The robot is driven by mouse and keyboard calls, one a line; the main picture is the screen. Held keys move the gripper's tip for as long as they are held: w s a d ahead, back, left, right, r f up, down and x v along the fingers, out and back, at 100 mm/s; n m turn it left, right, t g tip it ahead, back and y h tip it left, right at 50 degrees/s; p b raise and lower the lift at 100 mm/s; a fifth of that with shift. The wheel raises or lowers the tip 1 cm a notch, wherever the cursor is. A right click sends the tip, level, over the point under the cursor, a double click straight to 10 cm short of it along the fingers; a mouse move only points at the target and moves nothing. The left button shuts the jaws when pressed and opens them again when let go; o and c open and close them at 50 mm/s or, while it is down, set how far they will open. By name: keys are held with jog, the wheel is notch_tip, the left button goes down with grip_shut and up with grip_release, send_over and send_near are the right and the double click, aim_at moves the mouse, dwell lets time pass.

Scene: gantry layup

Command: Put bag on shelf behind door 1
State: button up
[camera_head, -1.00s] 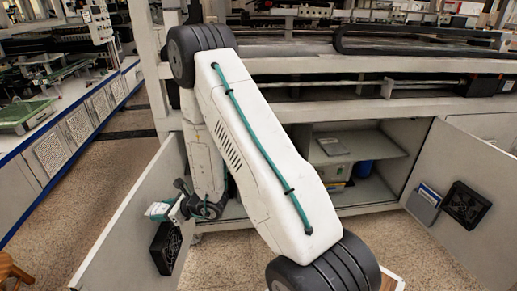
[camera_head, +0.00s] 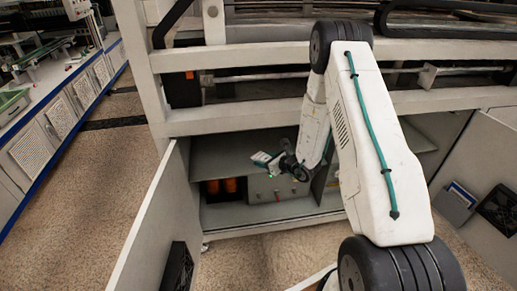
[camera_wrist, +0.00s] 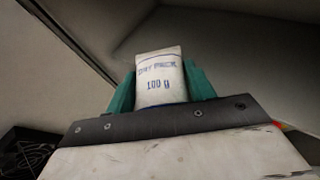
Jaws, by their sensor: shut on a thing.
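A small white bag (camera_wrist: 160,85) with blue "DRY PACK 100 G" print stands upright between the teal fingers of my gripper (camera_wrist: 160,92) in the wrist view. My gripper is shut on it. In the head view my gripper (camera_head: 263,160) is at the cabinet's left opening, in front of a grey shelf (camera_head: 212,160). The left cabinet door (camera_head: 152,225) stands wide open, and so does the right door (camera_head: 482,165). I can read no door number.
Below the shelf are orange cylinders (camera_head: 233,187) and a grey box (camera_head: 275,188). A dark vent (camera_head: 178,268) is on the left door. A blue document holder (camera_head: 457,200) hangs on the right door. Speckled floor (camera_head: 245,260) lies clear before the cabinet.

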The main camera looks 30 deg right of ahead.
jog(key=w+d+f+m+h, duration=0.15)
jog(key=d+f, duration=0.35)
jog(key=d, duration=0.5)
jog(key=d+f+m+h, duration=0.15)
jog(key=d+f, duration=0.35)
jog(key=d, duration=0.5)
jog(key=shift+t, duration=0.4)
jog(key=w+a, duration=0.1)
jog(key=w, duration=0.4)
jog(key=w+a+f, duration=0.1)
jog(key=w+a, duration=0.1)
jog(key=w, duration=0.2)
jog(key=w+a, duration=0.1)
jog(key=w, duration=0.4)
jog(key=shift+w+a+f, duration=0.25)
jog(key=shift+w+f, duration=0.05)
jog(key=shift+f, duration=0.1)
jog(key=shift+w+f, duration=0.15)
jog(key=shift+f, duration=0.75)
jog(key=shift+w+f, duration=0.1)
jog(key=shift+f, duration=0.75)
jog(key=shift+f, duration=0.15)
jog(key=o, duration=1)
